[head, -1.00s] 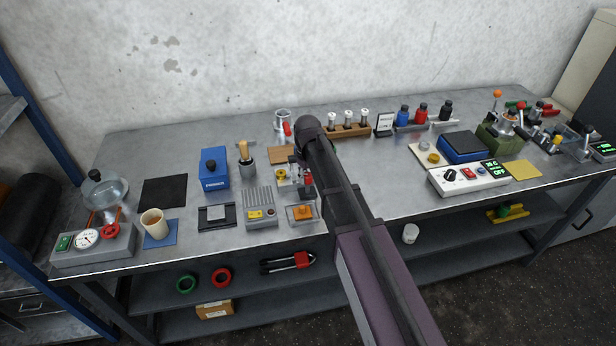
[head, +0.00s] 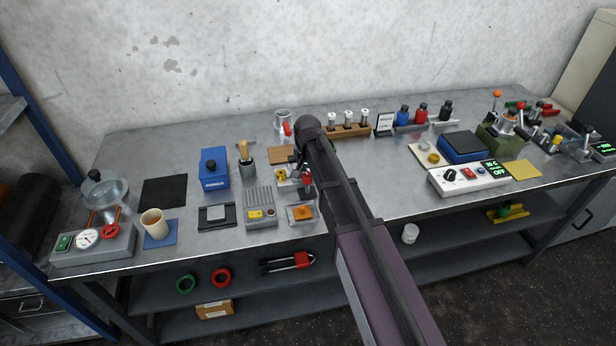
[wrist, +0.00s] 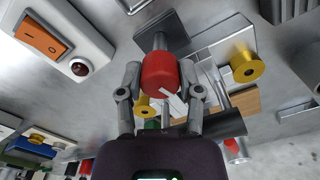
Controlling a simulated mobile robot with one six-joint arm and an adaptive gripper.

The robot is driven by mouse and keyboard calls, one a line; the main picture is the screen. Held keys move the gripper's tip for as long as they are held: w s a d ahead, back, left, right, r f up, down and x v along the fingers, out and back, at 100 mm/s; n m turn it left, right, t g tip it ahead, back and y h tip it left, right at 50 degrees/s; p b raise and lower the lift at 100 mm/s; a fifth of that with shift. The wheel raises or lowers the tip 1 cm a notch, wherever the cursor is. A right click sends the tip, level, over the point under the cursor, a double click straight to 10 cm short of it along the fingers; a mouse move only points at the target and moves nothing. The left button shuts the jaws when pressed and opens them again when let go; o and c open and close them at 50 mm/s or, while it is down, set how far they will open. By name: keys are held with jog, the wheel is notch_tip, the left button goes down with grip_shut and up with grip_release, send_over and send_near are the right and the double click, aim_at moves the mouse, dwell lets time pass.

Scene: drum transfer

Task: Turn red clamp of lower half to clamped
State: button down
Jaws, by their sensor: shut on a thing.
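A red clamp handle (wrist: 160,72) sits on a grey stem in the middle of the wrist view. My gripper (wrist: 163,80) is shut on it, one finger on each side. In the head view the red piece (head: 306,181) shows small beside my arm, and my gripper is mostly hidden by the arm. The clamp fixture has yellow knobs; one (wrist: 245,67) is right of the red handle, another (wrist: 141,104) shows behind the left finger. I cannot tell whether the clamp is fully clamped, nor see the seam between the halves.
A white box with an orange switch (wrist: 40,38) and a dark red button is close at the left in the wrist view. In the head view, a ribbed grey unit (head: 260,208) and a blue box (head: 214,169) stand left. A vial rack (head: 348,130) is behind my arm.

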jog(key=shift+m, duration=1.3)
jog(key=shift+c, duration=1.3)
grip_release()
jog(key=shift+n, duration=0.3)
